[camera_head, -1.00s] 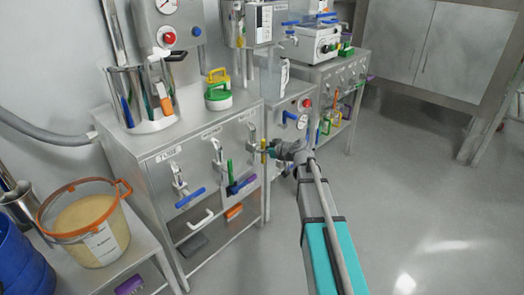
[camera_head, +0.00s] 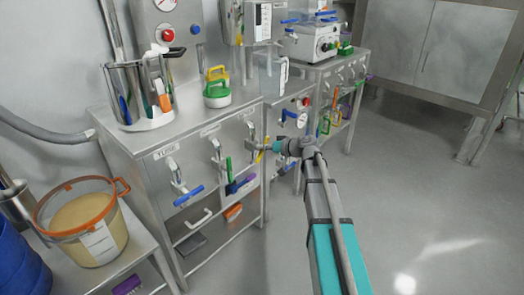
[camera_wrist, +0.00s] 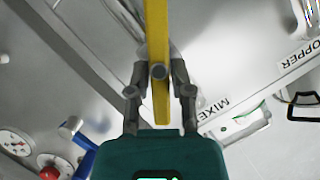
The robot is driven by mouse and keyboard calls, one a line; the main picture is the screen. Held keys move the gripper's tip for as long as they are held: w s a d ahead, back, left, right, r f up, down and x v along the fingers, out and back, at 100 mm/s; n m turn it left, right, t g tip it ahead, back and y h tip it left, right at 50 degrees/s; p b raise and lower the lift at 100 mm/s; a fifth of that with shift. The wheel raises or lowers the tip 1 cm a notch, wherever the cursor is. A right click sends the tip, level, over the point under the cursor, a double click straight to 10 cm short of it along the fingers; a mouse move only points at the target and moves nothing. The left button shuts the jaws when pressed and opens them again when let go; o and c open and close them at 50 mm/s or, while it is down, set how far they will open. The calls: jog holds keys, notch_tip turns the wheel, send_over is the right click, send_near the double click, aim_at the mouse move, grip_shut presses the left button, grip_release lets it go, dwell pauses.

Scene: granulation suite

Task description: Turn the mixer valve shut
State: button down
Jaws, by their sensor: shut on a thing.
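The mixer valve has a yellow lever handle (camera_head: 261,156) on the right part of the steel cabinet front. In the head view the handle is tilted, its upper end leaning right toward my gripper (camera_head: 269,147). In the wrist view the yellow handle (camera_wrist: 158,40) runs upright between my fingers (camera_wrist: 160,97), which are closed on it from both sides. The MIXER label (camera_wrist: 213,108) is beside it, partly hidden by my gripper. The valve body behind the handle is mostly hidden.
Blue-handled (camera_head: 188,195) and green-handled (camera_head: 229,167) valves sit to the left on the same panel. A tub of powder (camera_head: 92,240) stands at left. Floor at right is clear.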

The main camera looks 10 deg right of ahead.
jog(key=m+y+b, duration=0.1)
jog(key=m+b, duration=0.1)
jog(key=f+m+y+b, duration=0.1)
jog(key=m, duration=0.1)
jog(key=shift+d+m+y+b, duration=0.1)
jog(key=shift+m+y+b, duration=0.25)
jog(key=shift+m+y, duration=0.05)
jog(key=m+y+b, duration=0.1)
jog(key=m+b, duration=0.1)
jog(key=m, duration=0.1)
jog(key=shift+m+y+b, duration=0.3)
jog(key=c, duration=0.5)
grip_release()
jog(key=shift+w, duration=0.1)
jog(key=shift+d, duration=0.15)
jog(key=shift+v, duration=5.95)
